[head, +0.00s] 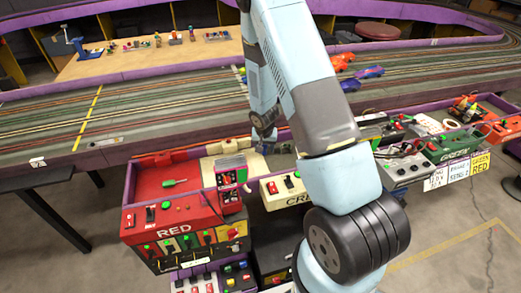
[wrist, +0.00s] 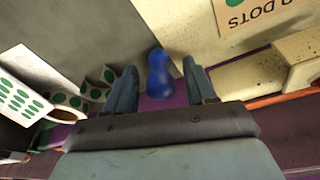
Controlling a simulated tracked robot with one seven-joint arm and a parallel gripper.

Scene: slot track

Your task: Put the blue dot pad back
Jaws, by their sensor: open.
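My gripper (wrist: 158,82) is open, with its two fingers on either side of a small blue object (wrist: 159,72) in the wrist view. The blue object is rounded, like two stacked lobes; whether it touches a finger I cannot tell. I cannot make out a pad with blue dots for certain. A white sheet or pad with green dots (wrist: 18,100) lies at the left of the wrist view.
A tan card reading "DOTS" (wrist: 250,15) is at the wrist view's upper right, near a beige block (wrist: 300,58). More green-dotted pieces (wrist: 95,88) lie left of the fingers. A red console (head: 185,215) and a green console (head: 450,145) flank my arm.

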